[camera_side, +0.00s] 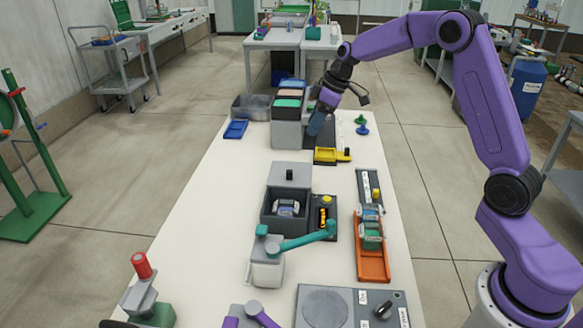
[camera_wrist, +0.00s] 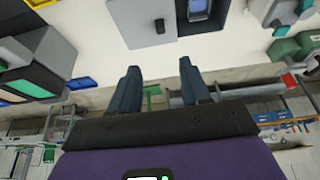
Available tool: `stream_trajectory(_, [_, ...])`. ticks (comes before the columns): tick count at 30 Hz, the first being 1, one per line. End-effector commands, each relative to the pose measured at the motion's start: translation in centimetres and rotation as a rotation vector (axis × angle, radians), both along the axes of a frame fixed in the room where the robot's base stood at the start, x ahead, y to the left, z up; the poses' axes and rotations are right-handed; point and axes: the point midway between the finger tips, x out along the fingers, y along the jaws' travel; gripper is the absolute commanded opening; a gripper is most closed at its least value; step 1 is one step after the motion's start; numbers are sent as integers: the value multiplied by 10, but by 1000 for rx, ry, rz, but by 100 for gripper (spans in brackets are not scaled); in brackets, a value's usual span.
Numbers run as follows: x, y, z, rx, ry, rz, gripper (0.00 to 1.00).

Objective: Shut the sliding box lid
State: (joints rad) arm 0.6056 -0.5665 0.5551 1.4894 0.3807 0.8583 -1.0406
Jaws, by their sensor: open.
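The sliding box (camera_side: 264,215) is dark grey and stands mid-table in the side view, open at the top. A silver and blue device (camera_side: 286,208) lies inside it. Its lighter grey lid (camera_side: 278,174), with a black knob (camera_side: 289,174), is slid back toward the far side. In the wrist view the lid (camera_wrist: 135,22) and knob (camera_wrist: 160,26) are at the top, with part of the device (camera_wrist: 198,8) beyond. My gripper (camera_wrist: 160,78) is open and empty, with the lid ahead of its fingertips. In the side view my gripper (camera_side: 318,126) is beyond the lid, apart from it.
A grey block with coloured tops (camera_side: 287,103) stands close to my gripper on its left. A yellow tray (camera_side: 325,156) lies just in front of it. A teal lever (camera_side: 300,240) crosses in front of the box. An orange tray (camera_side: 373,265) is to the right.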

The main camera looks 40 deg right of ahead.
Motion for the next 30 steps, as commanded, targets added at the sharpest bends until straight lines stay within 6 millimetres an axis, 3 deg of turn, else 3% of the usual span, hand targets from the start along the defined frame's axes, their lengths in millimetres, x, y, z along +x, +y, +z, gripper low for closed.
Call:
stream_trajectory(21, [33,36,-119,0,4,1,47])
stream_trajectory(30, [43,45,-149,0,1,0,47])
